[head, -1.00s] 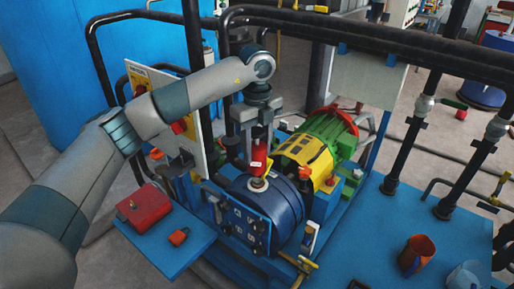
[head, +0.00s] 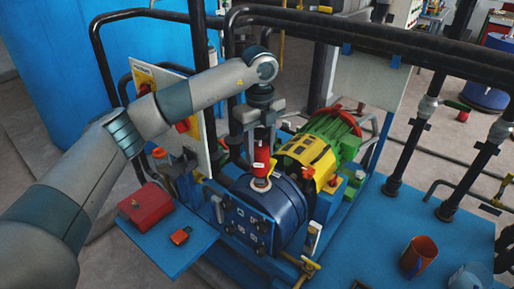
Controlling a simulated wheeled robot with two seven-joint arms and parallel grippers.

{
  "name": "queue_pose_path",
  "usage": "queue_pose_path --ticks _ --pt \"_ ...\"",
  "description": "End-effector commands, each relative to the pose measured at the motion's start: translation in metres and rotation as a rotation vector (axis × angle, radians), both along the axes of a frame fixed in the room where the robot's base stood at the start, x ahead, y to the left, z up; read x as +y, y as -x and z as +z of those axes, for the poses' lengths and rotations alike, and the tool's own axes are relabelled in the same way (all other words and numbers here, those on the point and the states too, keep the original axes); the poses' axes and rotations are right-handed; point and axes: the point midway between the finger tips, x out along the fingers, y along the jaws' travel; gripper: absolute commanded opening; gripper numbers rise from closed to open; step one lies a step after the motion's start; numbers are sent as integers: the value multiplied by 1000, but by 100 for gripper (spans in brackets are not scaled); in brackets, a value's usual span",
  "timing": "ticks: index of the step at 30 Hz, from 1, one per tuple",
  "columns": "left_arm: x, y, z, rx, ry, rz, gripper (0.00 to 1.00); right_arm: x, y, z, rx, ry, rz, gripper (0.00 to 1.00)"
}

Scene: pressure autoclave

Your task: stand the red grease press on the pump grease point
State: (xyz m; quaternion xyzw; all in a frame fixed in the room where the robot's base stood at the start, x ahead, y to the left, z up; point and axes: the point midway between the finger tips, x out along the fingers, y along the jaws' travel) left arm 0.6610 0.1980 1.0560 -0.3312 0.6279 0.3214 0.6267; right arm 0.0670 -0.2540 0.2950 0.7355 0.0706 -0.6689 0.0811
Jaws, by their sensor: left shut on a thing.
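The red grease press (head: 262,160) is upright, with a white label on its side. My left gripper (head: 261,128) is shut on its upper part from above. The press is over the top of the blue pump housing (head: 279,212). Its lower end is at a pale ring, the grease point (head: 261,185), on the housing. I cannot tell whether the press bears on the ring or hovers just above it.
A yellow and green motor (head: 317,150) stands right behind the pump. Black pipes run behind and above the arm. A side shelf (head: 177,257) holds a red box (head: 146,207) and a small red padlock-like item (head: 180,236).

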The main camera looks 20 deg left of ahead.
Motion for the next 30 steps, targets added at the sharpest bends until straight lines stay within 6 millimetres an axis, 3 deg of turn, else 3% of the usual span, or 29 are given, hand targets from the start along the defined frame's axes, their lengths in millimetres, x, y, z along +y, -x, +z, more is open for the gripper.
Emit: queue_pose_path --ticks 1,15,30 --pt "6 1 -13 7 -12 7 4 0 -3 -12 2 2 2 31" --pt "5 0 2 4 -11 7 4 0 -3 -7 1 1 2 31" --pt "2 0 4 2 -4 2 4 0 -2 -6 1 1 2 31"
